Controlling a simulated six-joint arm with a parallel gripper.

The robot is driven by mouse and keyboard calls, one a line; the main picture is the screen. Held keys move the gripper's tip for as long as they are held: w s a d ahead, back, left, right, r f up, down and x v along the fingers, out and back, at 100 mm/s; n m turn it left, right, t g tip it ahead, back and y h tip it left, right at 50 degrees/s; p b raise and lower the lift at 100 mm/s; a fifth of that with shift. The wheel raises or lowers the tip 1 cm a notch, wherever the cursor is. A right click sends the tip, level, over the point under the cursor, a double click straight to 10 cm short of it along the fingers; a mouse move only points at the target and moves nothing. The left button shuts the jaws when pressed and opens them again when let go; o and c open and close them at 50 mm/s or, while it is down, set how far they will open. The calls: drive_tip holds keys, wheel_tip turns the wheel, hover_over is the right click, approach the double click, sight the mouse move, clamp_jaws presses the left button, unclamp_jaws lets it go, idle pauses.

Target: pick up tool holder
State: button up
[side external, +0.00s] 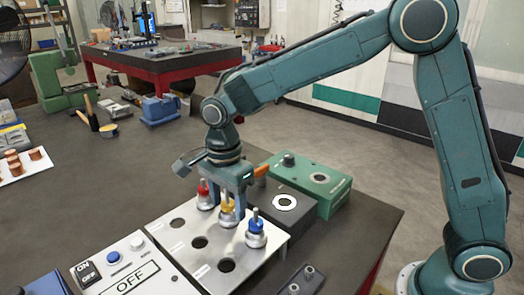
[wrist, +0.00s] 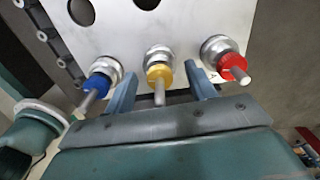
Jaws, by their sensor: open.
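Three tool holders stand upright in a row on a light metal plate (side external: 172,252), also seen in the wrist view (wrist: 125,32). They are red (side external: 204,196) (wrist: 232,62), yellow (side external: 227,208) (wrist: 158,72) and blue (side external: 256,231) (wrist: 97,82), each with a silver base and a pin on top. My gripper (side external: 231,196) is over the row at the yellow holder. In the wrist view my gripper (wrist: 160,70) is open, with one finger on each side of the yellow holder. I cannot tell whether the fingers touch it. The red and blue holders are outside the fingers.
The plate has several empty holes. Behind it are a dark block with a white ring (side external: 285,202) and a green block (side external: 320,185). A box marked OFF (side external: 128,270) is at front left. The dark tabletop (side external: 110,190) is clear left of the plate.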

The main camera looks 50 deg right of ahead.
idle(0.3)
clamp_jaws()
drive_tip(key=shift+r, duration=0.1)
drive_tip(key=shift+r, duration=0.1)
wheel_tip(320, 180, up, 20)
idle(1.0)
idle(0.5)
